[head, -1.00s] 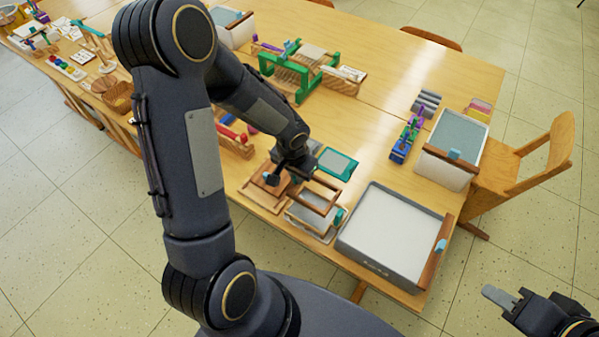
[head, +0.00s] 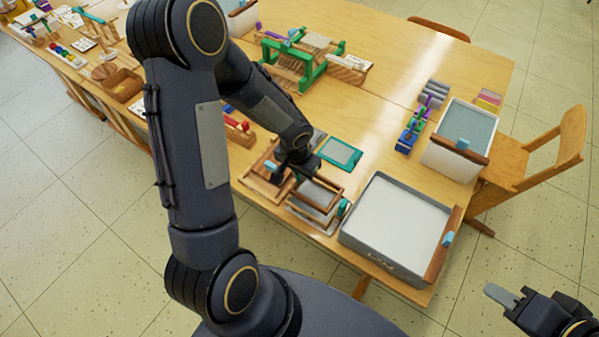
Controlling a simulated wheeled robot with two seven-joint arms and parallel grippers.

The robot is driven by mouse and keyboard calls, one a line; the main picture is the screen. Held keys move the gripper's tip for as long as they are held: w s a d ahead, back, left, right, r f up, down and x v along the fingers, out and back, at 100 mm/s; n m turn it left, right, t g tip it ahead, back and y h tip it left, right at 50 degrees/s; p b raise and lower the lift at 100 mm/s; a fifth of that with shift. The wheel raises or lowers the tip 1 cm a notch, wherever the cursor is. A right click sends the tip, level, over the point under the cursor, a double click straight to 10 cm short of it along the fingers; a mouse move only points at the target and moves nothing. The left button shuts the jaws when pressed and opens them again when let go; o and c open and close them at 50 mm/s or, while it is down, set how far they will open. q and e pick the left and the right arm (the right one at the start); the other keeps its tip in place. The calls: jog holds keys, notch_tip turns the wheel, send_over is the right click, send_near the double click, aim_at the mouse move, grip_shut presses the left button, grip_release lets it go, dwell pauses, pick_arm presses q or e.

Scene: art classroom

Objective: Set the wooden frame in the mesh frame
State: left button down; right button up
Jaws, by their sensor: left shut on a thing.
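The wooden frame (head: 328,182) is a brown open rectangle over the mesh frame (head: 320,228) near the table's front edge. The mesh frame is grey and partly hidden beneath it. The wooden frame appears slightly above it; I cannot tell whether they touch. My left gripper (head: 283,174) is shut on the wooden frame at its left side, its fingertips partly hidden. My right gripper (head: 502,296) is off the table at the lower right; its jaw gap is not clear.
A wooden tray (head: 262,194) lies left of the mesh frame. A large grey tub (head: 376,259) stands close on its right. A teal-edged screen (head: 357,157) lies behind. A green loom (head: 310,78) and a white bin (head: 440,178) stand farther back.

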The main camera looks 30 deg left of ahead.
pick_arm(q)
jog(key=shift+f+b, duration=0.1)
jog(key=shift+b, duration=0.25)
dwell(0.8)
jog(key=shift+f, duration=0.15)
jog(key=shift+f+b, duration=0.45)
jog(key=shift+b, duration=0.25)
dwell(0.9)
jog(key=shift+f+b, duration=0.2)
jog(key=shift+b, duration=0.25)
jog(key=shift+f+b, duration=0.65)
jog(key=shift+b, duration=0.05)
jog(key=shift+f+b, duration=0.6)
jog(key=shift+b, duration=0.3)
dwell(1.0)
dwell(0.4)
